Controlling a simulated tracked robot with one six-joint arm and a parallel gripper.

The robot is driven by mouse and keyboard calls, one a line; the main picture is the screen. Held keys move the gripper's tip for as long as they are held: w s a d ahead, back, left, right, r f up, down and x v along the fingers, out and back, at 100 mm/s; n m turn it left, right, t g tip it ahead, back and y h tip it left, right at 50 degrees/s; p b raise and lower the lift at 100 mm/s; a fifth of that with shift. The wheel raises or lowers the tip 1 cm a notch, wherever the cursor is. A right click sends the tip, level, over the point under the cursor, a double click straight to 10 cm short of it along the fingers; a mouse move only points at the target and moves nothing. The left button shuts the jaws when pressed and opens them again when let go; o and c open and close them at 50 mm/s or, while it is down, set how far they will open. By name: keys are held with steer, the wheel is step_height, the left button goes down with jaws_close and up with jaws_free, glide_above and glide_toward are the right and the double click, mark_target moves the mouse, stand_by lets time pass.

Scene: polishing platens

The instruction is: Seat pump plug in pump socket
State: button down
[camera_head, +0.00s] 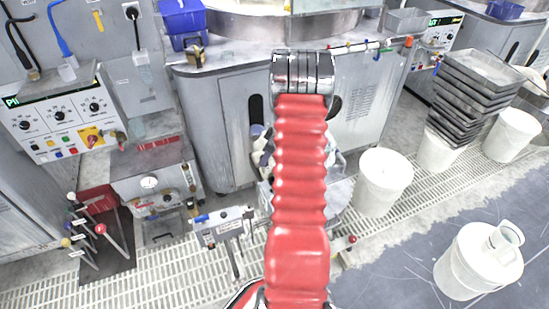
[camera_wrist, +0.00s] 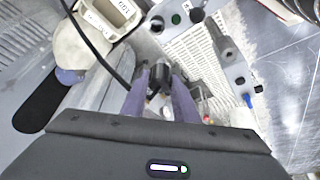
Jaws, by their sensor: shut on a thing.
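In the wrist view my gripper (camera_wrist: 157,82) has its two purple fingers closed on a small dark piece, apparently the pump plug (camera_wrist: 158,73). A black cable (camera_wrist: 99,54) runs from the upper left down towards the fingertips. Just beyond the fingertips is a grey panel (camera_wrist: 168,36) with a green round part and dark round parts. I cannot tell whether one of these is the pump socket, or whether the plug touches the panel. In the head view my red arm hides the gripper and plug.
In the head view a grey bracketed unit (camera_head: 224,226) stands left of my arm. White buckets (camera_head: 383,182) and stacked trays (camera_head: 474,85) stand right. A control box (camera_head: 60,118) is at left. In the wrist view a labelled pale box (camera_wrist: 108,14) is near the cable.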

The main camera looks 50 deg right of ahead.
steer(key=shift+s+d+f, duration=0.25)
steer(key=shift+s+d, duration=0.3)
steer(key=shift+d, duration=0.1)
steer(key=shift+s+d+f, duration=0.25)
steer(key=shift+s+d, duration=0.25)
steer(key=shift+d, duration=0.1)
steer(key=shift+f, duration=2.9)
steer(key=shift+f, duration=1.7)
steer(key=c, duration=1.3)
jaws_free()
steer(key=shift+c, duration=0.2)
steer(key=shift+s+r, duration=0.1)
steer(key=shift+r, duration=0.05)
steer(key=v, duration=1.3)
steer(key=shift+s+r, duration=0.15)
steer(key=shift+s, duration=0.05)
